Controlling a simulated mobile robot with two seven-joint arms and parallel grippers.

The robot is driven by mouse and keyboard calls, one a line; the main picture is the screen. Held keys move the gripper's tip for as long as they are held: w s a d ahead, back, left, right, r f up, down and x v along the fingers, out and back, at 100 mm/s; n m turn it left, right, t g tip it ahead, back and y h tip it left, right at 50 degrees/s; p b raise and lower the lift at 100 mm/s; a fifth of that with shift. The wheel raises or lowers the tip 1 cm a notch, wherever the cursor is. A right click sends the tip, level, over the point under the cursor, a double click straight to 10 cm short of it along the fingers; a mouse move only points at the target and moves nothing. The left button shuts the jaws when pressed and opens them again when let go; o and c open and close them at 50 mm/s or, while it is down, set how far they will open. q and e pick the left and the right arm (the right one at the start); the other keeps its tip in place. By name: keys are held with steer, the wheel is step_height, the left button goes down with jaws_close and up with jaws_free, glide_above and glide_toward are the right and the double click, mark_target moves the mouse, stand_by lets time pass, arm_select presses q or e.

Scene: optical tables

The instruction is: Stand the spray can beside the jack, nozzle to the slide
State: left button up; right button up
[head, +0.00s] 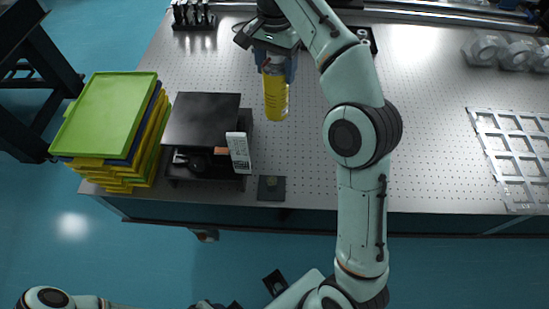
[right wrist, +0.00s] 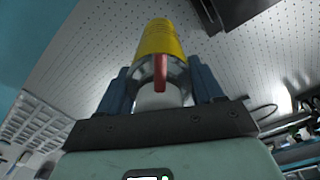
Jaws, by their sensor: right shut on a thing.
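The yellow spray can (head: 276,98) hangs below my right gripper (head: 274,68), over the perforated table just right of the jack. The right gripper is shut on its upper end. In the right wrist view the can (right wrist: 160,40) sits between the blue fingers (right wrist: 158,88), with a red nozzle part (right wrist: 160,73) facing the camera. I cannot tell whether its base touches the table. The black jack (head: 205,118) has a flat top plate and a dark knob below. A long metal slide (head: 440,16) runs along the back. My left gripper is not seen; only part of that arm shows.
Stacked trays with a green top (head: 110,112) stand left of the jack. A white printed card (head: 239,152) is upright at the jack's front right. A small dark plate (head: 271,187) lies near the front edge. A metal grid frame (head: 510,150) lies at right.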

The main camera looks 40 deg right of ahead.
steer(key=m, duration=0.4)
steer(key=s+m+b, duration=0.1)
steer(key=m, duration=0.1)
steer(key=shift+a+r, duration=0.15)
steer(key=shift+a, duration=0.25)
steer(key=m, duration=0.3)
steer(key=shift+s+a+r+m+b, duration=0.2)
steer(key=shift+m+b, duration=0.2)
steer(key=shift+f, duration=0.15)
steer(key=b, duration=0.5)
glide_above(275, 115)
steer(key=shift+m, duration=0.3)
steer(key=f, duration=0.5)
steer(key=d+f, duration=0.1)
steer(key=f, duration=0.1)
steer(key=shift+w+f, duration=0.35)
steer(key=shift+w, duration=0.05)
step_height(275, 115, down, 7)
steer(key=b, duration=0.3)
steer(key=shift+w, duration=0.1)
arm_select(q)
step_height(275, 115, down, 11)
steer(key=b, duration=0.2)
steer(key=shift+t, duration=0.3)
arm_select(e)
steer(key=shift+a+f, duration=0.1)
steer(key=shift+f, duration=2.35)
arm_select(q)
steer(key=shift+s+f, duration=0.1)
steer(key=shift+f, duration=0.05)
